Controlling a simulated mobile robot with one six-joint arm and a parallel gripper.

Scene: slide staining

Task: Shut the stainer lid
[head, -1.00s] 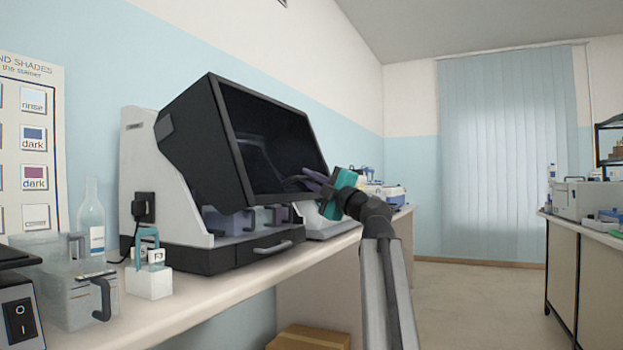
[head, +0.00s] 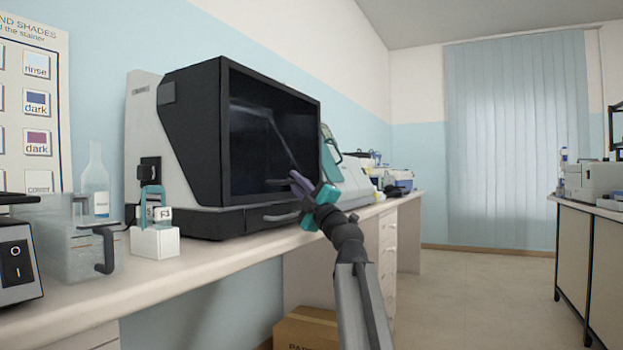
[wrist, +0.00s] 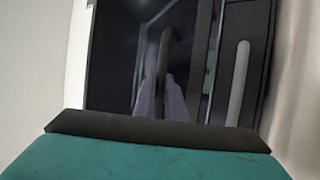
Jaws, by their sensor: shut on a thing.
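The stainer has a black lid (head: 185,125) with a dark glossy front window (head: 262,130). The lid stands down over the stainer, its front nearly upright and its lower edge at the black base; I cannot tell if a thin gap is left. My gripper (head: 296,180), with purple fingers and a teal body, is at the lower part of the lid's front. In the wrist view the fingers (wrist: 160,98) are shut on the dark lid handle (wrist: 165,52). The fingers hide part of the handle.
A drawer handle (head: 280,216) sits on the base below the lid. A white slide holder (head: 154,240) and clear containers (head: 75,255) stand left on the bench. Other instruments stand farther along the bench. A cardboard box (head: 305,328) is on the floor below.

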